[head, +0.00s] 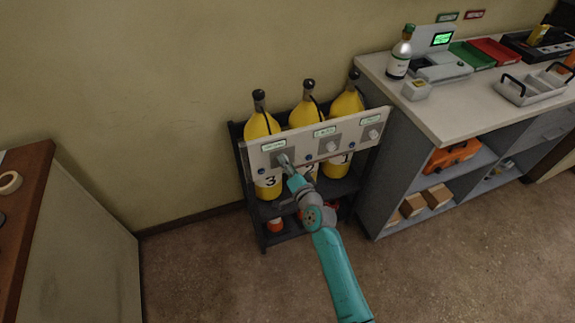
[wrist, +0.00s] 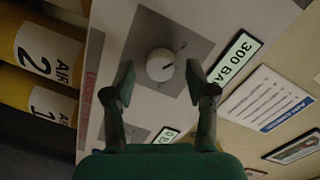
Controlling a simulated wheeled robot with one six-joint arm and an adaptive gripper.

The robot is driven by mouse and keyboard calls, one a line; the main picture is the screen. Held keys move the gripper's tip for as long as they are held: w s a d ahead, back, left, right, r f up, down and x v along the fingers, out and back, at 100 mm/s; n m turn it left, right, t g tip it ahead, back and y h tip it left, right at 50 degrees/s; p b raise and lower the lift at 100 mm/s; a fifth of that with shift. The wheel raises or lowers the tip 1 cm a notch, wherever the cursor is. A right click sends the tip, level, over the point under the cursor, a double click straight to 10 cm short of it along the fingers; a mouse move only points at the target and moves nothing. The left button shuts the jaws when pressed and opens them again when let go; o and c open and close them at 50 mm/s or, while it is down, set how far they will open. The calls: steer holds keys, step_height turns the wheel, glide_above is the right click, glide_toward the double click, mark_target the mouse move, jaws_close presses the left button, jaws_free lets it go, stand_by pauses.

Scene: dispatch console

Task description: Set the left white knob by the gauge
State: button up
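The left white knob (wrist: 160,65) is round with a dark pointer mark, on a grey square plate (wrist: 160,27) of the panel. A dark tick shows on the plate beside it. My gripper (wrist: 161,82) is open, its two fingers on either side of the knob with gaps showing. In the head view, my gripper (head: 287,165) is at the left end of the white panel (head: 316,145) and largely hides this knob.
Two more knobs, a middle one (head: 330,146) and a right one (head: 373,134), sit further along the panel. Yellow numbered cylinders (head: 262,126) stand behind it in a dark rack (head: 247,190). A counter (head: 440,112) stands close on the right. The floor in front is clear.

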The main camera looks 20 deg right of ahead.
steer(key=s+r, duration=0.1)
steer(key=s, duration=1.1)
steer(key=shift+d, duration=0.3)
steer(key=s+a+f+n+g+h, duration=0.1)
steer(key=s+n, duration=0.1)
steer(key=s, duration=1)
steer(key=s+a+f+n+h, duration=0.1)
steer(key=s+f+n, duration=0.15)
steer(key=s, duration=0.95)
steer(key=s+a+r+n, duration=0.1)
steer(key=s+r+n, duration=0.2)
steer(key=s+r, duration=0.3)
steer(key=s+r+n+g+y, duration=0.1)
steer(key=s+r+n, duration=0.3)
steer(key=s, duration=0.8)
step_height(320, 180, up, 2)
steer(key=shift+a+r, duration=0.15)
steer(key=shift+a, duration=0.2)
